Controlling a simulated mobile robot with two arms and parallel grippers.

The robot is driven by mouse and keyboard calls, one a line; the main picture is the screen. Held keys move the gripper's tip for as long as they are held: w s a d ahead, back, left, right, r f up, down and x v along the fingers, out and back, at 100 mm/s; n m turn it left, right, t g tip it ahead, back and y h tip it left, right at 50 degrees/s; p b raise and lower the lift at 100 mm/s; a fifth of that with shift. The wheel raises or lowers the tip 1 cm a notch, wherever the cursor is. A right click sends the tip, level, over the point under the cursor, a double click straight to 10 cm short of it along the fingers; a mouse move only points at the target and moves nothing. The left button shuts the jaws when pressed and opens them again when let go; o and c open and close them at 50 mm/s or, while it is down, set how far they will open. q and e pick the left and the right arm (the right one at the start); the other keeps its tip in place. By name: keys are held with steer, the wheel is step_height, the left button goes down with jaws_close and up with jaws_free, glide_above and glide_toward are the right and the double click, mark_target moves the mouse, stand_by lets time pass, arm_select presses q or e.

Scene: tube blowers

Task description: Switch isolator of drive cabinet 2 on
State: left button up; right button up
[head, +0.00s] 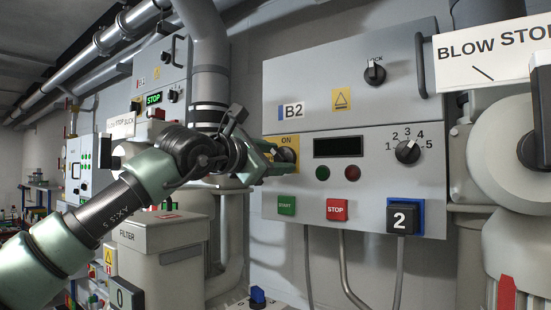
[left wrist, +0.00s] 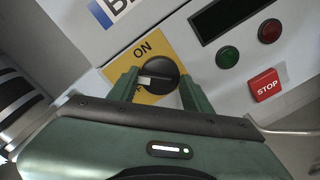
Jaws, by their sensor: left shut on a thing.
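Drive cabinet 2 (head: 350,85) is a light grey wall cabinet marked B2, with a blue-edged block reading 2 (head: 402,218) at its lower right. The isolator is a round black knob (left wrist: 160,74) on a yellow plate (left wrist: 146,46) marked ON, at the left of the lower panel. In the left wrist view, the knob's pale pointer bar lies toward the left of the picture, not toward the ON label. My left gripper (head: 278,156) is shut on the knob, with one green finger on each side. In the head view the gripper partly hides the knob. My right gripper is not in view.
Near the isolator are a dark display (head: 338,147), green and red lamps, a START button (head: 286,206), a STOP button (head: 337,210) and a numbered dial (head: 407,151). A grey pipe (head: 210,70) stands to the left. A BLOW STOP sign (head: 495,48) is at right.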

arm_select(q)
steer(key=m, duration=0.4)
steer(key=shift+r+m+p, duration=0.15)
steer(key=shift+m+p, duration=0.15)
steer(key=shift+p, duration=0.1)
steer(key=m+p, duration=0.1)
steer(key=m, duration=0.3)
steer(key=shift+m, duration=0.3)
steer(key=o, duration=1.1)
steer(key=shift+c, duration=0.2)
steer(key=o, duration=0.3)
steer(key=b+v, duration=0.4)
steer(key=v, duration=0.3)
steer(key=shift+s+b, duration=0.25)
steer(key=shift+b, duration=0.05)
